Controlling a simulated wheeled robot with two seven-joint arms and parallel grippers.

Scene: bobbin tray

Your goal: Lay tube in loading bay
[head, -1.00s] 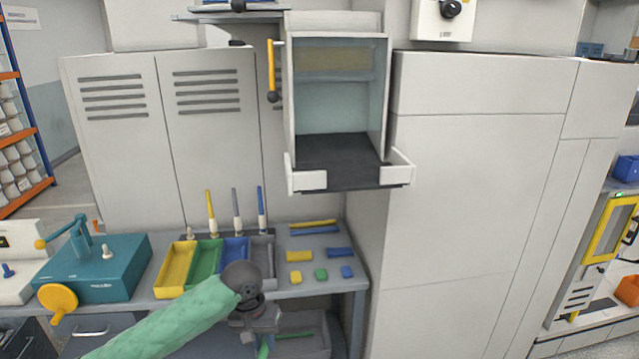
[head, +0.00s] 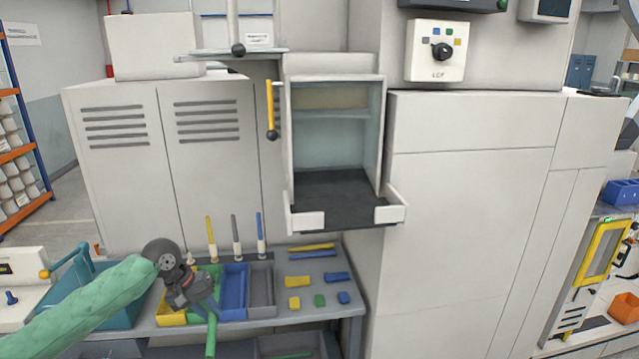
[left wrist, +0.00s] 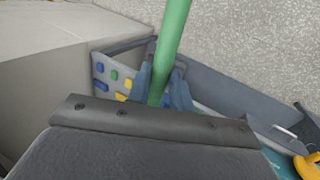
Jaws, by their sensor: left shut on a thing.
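My left gripper (head: 206,308) is shut on a green tube (head: 211,338) and holds it in front of the bench's coloured bins. In the head view the tube hangs down past the bench's front edge; its upper part is hidden by the gripper. In the left wrist view the tube (left wrist: 173,40) runs between the two fingers (left wrist: 162,88). The open bay (head: 335,215), a white box with a dark floor and low white front corners, is on the wall up and right of the gripper, well apart from it. My right gripper is out of view.
The bench (head: 330,307) carries yellow, green, blue and grey bins, upright coloured rods and small coloured pieces. A yellow lever (head: 270,108) hangs at the bay's left. The space before the bay is clear.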

